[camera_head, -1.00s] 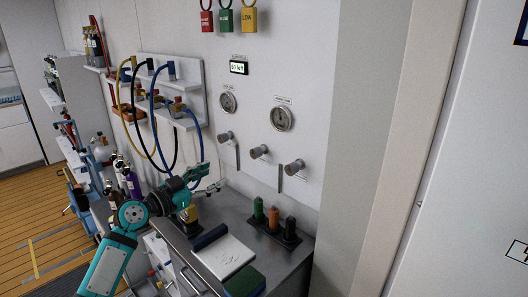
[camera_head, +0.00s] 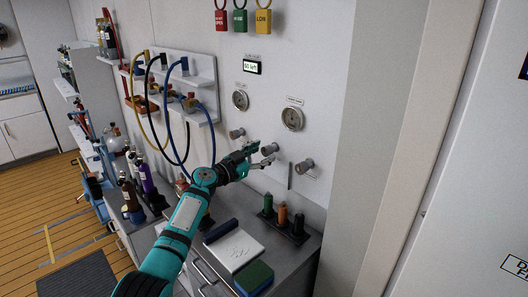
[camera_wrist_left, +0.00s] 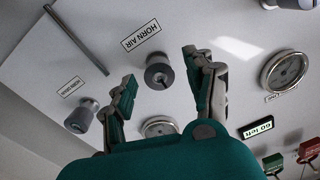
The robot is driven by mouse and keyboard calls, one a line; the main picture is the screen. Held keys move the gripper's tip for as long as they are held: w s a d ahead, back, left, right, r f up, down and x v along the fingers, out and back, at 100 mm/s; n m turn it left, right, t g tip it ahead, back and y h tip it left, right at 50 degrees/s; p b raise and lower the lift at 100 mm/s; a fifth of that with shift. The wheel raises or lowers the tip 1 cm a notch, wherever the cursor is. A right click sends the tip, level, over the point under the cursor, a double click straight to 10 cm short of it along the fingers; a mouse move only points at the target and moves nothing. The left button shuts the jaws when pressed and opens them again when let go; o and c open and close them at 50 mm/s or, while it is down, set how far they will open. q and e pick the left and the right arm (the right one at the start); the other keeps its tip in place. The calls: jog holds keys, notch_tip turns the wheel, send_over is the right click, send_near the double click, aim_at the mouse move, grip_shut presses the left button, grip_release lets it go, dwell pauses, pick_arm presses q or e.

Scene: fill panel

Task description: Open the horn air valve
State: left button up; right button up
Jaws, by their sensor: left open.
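The horn air valve is a grey round knob (camera_head: 269,149), the middle of three on the white wall panel (camera_head: 325,95). In the left wrist view the knob (camera_wrist_left: 159,72) sits beside its "HORN AIR" label (camera_wrist_left: 141,35). My left gripper (camera_head: 264,154) is in front of this knob with its fingers spread. In the left wrist view the knob appears between the two open fingers, and I see no contact. How much distance is left to the knob is hard to tell. My right gripper is not in view.
A second knob (camera_head: 304,167), the horn drain, is to the right; a third (camera_head: 237,133) is to the left. Gauges (camera_head: 292,118) are above. Below, a counter holds a notepad (camera_head: 234,250) and a black rack (camera_head: 284,227) with coloured pieces. Hoses (camera_head: 181,130) hang at left.

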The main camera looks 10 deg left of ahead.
pick_arm(q)
jog(key=shift+w+d, duration=0.4)
jog(key=shift+w, duration=0.15)
grip_shut()
